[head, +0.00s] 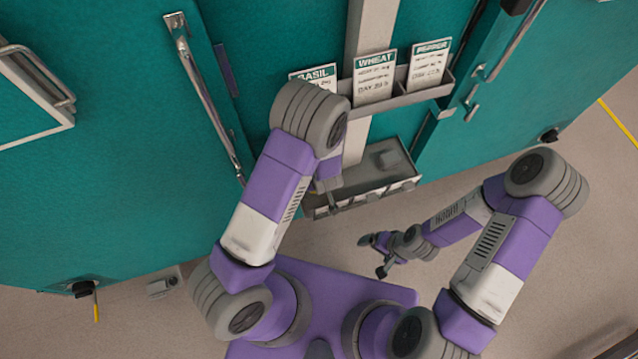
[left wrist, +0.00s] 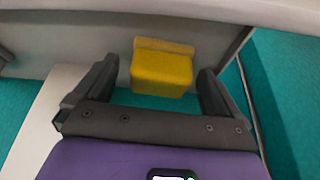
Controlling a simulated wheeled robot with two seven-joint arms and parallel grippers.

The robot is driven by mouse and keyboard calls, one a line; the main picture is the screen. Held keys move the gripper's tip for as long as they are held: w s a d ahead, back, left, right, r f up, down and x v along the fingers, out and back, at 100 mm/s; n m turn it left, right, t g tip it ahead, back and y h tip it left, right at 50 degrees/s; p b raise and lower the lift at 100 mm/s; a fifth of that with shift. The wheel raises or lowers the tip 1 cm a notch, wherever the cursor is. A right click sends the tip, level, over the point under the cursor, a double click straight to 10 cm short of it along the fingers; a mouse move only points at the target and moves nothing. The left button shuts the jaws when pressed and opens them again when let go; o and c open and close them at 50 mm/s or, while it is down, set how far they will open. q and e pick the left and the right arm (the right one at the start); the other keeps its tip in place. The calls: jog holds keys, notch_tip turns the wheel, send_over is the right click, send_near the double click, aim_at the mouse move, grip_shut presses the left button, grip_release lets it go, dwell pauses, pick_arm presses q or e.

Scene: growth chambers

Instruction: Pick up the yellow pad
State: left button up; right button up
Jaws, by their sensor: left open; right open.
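The yellow pad (left wrist: 161,72) is a small block in the left wrist view, against a pale grey surface. It lies between the two dark fingers of my left gripper (left wrist: 158,69), which is open, with a gap on each side of the pad. In the head view my left arm covers most of that gripper, over the left end of the grey lower tray (head: 372,196). My right gripper (head: 375,256) is open and empty, low over the floor and apart from the tray.
Above the tray, a grey card holder (head: 408,98) carries the basil, wheat (head: 374,78) and pepper (head: 429,64) cards on the pale post between teal chambers. A long door handle (head: 207,95) runs at the left.

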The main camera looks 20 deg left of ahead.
pick_arm(q)
jog(key=shift+c, duration=0.2)
jog(key=c, duration=1.1)
notch_tip(320, 180, up, 10)
jog(key=p, duration=0.5)
jog(key=shift+p, duration=0.3)
